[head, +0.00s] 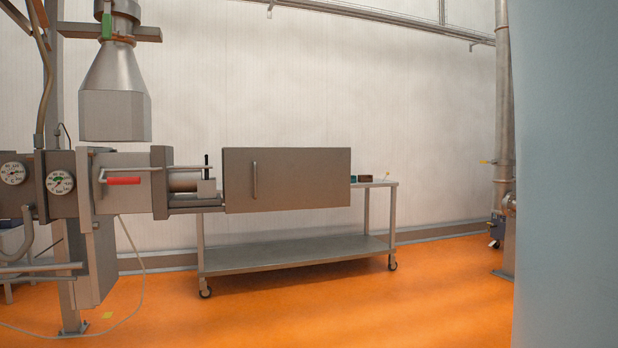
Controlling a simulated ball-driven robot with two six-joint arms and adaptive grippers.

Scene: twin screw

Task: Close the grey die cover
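A flat grey panel (300,182), which looks like the die cover, stands upright at the right end of the machine (125,185). A thin vertical handle (254,180) is on its left part. The panel reaches out to the right, in front of the trolley as seen from here. Left of it, a short cylinder (184,182) and a block with a dark upright pin (206,165) are exposed. The panel's hinge and back are hidden. Neither of my grippers shows in the head view.
A wheeled steel trolley (300,254) stands behind the panel, with small items (366,178) on top. A red-handled lever (123,181) and gauges (60,182) are on the machine. A pale blue surface (565,180) fills the right side. The orange floor (420,300) in front is mostly clear.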

